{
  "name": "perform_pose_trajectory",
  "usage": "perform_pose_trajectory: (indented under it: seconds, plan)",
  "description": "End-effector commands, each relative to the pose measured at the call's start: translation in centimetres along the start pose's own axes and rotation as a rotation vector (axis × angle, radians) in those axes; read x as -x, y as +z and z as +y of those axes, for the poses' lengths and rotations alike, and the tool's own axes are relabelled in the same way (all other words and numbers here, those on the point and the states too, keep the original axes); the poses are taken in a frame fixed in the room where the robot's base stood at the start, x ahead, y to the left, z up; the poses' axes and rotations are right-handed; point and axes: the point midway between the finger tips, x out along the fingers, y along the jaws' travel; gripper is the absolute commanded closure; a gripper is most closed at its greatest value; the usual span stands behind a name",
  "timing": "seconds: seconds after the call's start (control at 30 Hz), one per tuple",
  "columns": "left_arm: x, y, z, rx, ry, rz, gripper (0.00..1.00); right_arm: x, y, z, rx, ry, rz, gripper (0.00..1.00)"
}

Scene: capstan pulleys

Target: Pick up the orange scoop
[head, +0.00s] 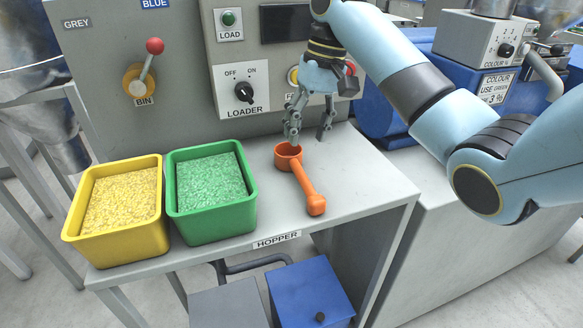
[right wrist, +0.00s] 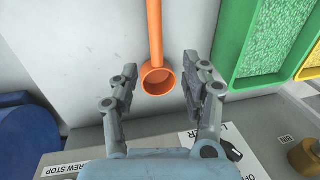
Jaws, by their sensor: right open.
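The orange scoop (head: 303,180) lies on the grey bench, its round cup toward the panel and its handle toward the front edge. My right gripper (head: 310,140) is open just above the cup end of the scoop. In the right wrist view the scoop's cup (right wrist: 157,79) sits between the two open fingers (right wrist: 160,90), with free space on both sides and the handle running up out of the picture. Nothing is held. My left gripper is not in view.
A yellow bin (head: 72,226) and a green bin (head: 212,222) of pellets stand left of the scoop on the bench (head: 360,185). The loader panel (head: 200,75) rises behind. Blue machinery (head: 375,115) stands to the right. Bare bench lies right of the scoop.

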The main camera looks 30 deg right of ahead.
Motion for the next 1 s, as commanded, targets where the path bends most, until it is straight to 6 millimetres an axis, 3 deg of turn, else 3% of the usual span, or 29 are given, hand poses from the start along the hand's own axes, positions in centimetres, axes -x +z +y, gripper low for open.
perform_pose_trajectory:
  seconds: [0.1,0.3,0.43,0.7,0.97,1.0]
  plan:
    - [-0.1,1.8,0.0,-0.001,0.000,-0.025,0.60,-2.3,0.2,0.0,-0.002,-0.001,-0.006,0.53]
    - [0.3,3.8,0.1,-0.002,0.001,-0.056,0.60,-4.4,0.1,0.1,-0.001,0.000,-0.003,0.53]
    - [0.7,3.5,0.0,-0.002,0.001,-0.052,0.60,-5.7,0.2,0.2,-0.002,0.000,-0.005,0.53]
    - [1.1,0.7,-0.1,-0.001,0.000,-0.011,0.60,-9.4,0.2,0.6,0.000,0.000,-0.004,0.53]
    - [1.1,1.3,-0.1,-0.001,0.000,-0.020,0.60,-9.7,0.1,0.6,0.000,0.000,-0.001,0.53]
    - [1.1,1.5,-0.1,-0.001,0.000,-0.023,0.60,-9.7,0.1,0.6,0.000,0.000,-0.001,0.58]
